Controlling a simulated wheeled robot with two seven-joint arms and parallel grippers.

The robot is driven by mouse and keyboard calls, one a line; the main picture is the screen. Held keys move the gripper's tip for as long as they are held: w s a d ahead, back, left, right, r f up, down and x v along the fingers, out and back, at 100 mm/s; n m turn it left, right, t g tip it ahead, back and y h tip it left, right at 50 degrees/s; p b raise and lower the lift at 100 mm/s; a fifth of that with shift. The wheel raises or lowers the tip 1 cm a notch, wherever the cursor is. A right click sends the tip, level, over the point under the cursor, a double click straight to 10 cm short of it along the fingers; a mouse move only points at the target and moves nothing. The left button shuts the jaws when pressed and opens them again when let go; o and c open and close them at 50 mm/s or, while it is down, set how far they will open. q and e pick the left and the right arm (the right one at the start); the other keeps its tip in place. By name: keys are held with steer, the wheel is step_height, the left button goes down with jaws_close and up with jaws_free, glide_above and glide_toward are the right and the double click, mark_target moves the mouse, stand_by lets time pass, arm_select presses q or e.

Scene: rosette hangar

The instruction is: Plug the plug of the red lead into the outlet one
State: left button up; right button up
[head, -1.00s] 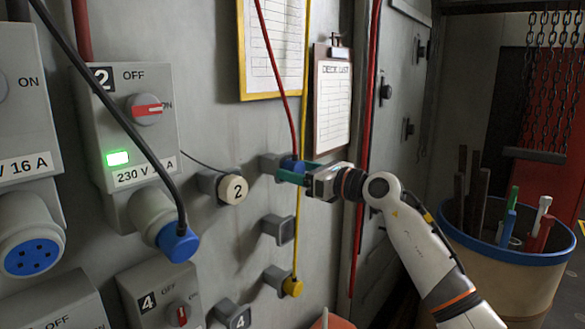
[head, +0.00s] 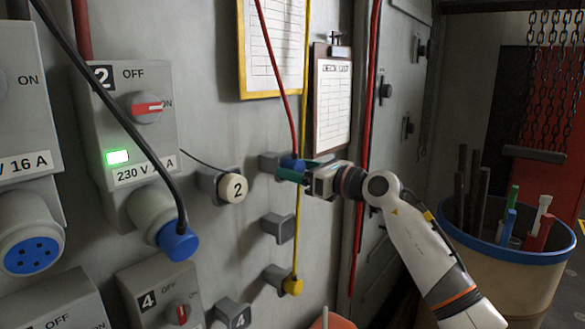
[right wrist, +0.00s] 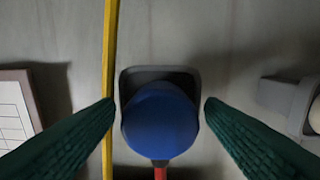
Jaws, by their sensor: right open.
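The red lead (head: 277,60) hangs down the grey panel to its blue plug (head: 292,163), which sits in a grey wall holder (head: 269,163). My right gripper (head: 290,173) is at this plug. In the right wrist view, its green fingers are apart, one on each side of the round blue plug (right wrist: 160,122), with small gaps visible. The red lead (right wrist: 160,173) leaves the plug at the bottom. An empty blue-faced outlet (head: 33,254) is at the far left under a 16 A switch box; its number is out of view. My left gripper is not in view.
Outlet 2 (head: 148,210) holds a blue plug (head: 178,243) with a black lead. A yellow lead (head: 299,215) runs beside my right gripper to a yellow plug (head: 292,286). A holder (head: 278,228) below is empty. A bin (head: 511,270) of tools stands at the right.

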mark_target(300, 170)
steer(key=shift+c, duration=0.5)
steer(key=c, duration=1.2)
steer(key=shift+d, duration=0.15)
steer(key=shift+v, duration=0.9)
steer(key=shift+b+v, duration=0.75)
steer(key=shift+v, duration=1.25)
